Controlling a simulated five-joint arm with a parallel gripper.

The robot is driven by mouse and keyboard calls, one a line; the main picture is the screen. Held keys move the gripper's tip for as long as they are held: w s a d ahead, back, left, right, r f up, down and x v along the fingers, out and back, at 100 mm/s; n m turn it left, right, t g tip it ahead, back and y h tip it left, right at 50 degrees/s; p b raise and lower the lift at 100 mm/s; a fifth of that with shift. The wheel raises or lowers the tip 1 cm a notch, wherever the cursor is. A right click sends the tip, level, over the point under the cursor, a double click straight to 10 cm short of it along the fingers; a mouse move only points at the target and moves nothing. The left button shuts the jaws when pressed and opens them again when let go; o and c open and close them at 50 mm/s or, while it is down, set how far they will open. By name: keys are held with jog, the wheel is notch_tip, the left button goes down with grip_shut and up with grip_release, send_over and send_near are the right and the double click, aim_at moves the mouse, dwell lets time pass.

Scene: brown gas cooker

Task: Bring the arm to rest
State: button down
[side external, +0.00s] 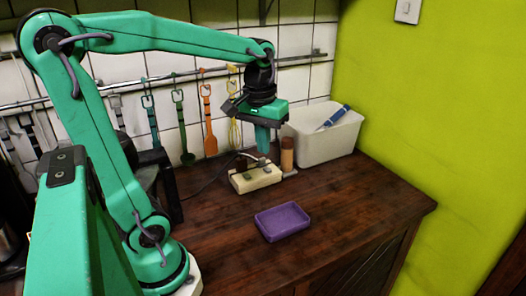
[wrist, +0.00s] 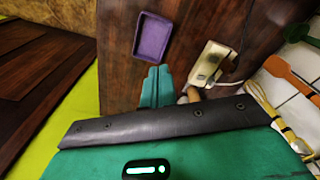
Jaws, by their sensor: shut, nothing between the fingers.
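My gripper (side external: 263,146) hangs from the outstretched green arm, pointing down above the back part of the wooden counter. Its two teal fingers are together with nothing between them. In the wrist view the closed fingers (wrist: 157,75) point toward the counter. The fingers are above the counter, near the beige socket block and the brown cylinder in the side view.
A purple tray (side external: 282,222) lies empty on the counter (side external: 345,215). A beige socket block (side external: 254,179) and a brown cylinder (side external: 287,154) stand behind it. A white bin (side external: 335,140) holds a blue item (side external: 334,117). Utensils hang on the tiled wall. The counter's right front is clear.

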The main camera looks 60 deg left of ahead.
jog(key=s+d+m+t, duration=0.4)
jog(key=s+d+m, duration=0.2)
jog(key=shift+s+d+f+t, duration=0.2)
jog(key=shift+s+d+t, duration=0.15)
jog(key=shift+t, duration=0.05)
